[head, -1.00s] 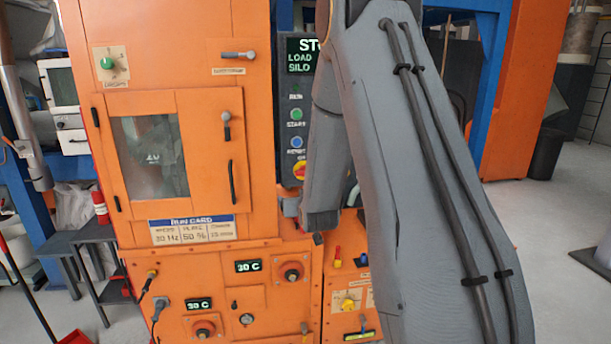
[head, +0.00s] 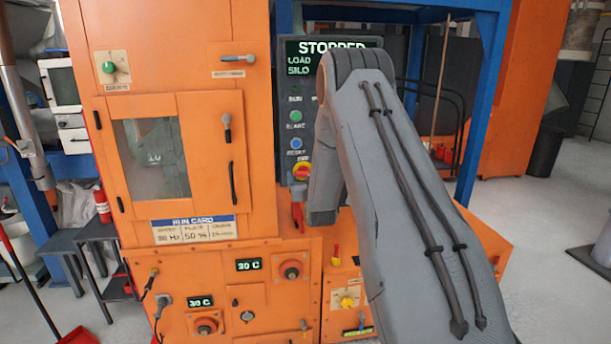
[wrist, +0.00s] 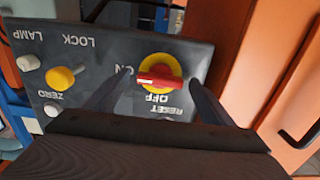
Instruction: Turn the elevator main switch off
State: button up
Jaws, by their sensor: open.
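The main switch is a red knob on a yellow disc (wrist: 160,76), on a dark panel (wrist: 60,105) that appears upside down in the wrist view. The knob lies level in that view, its white-marked end pointing left toward the ON label; OFF is just below it. The switch also shows in the head view (head: 301,172), low on the control column. My gripper (wrist: 164,74) is open, with one finger on each side of the knob. I cannot tell whether either finger touches it. In the head view my arm hides most of the gripper area.
In the wrist view a yellow button (wrist: 60,78) and white buttons sit left of the switch, and an orange cabinet face (wrist: 245,50) is at right. In the head view a display (head: 330,58) reads STOPPED, above green (head: 296,116) and blue (head: 296,144) buttons.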

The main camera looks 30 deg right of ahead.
jog(key=shift+w, duration=0.15)
jog(key=c, duration=1.1)
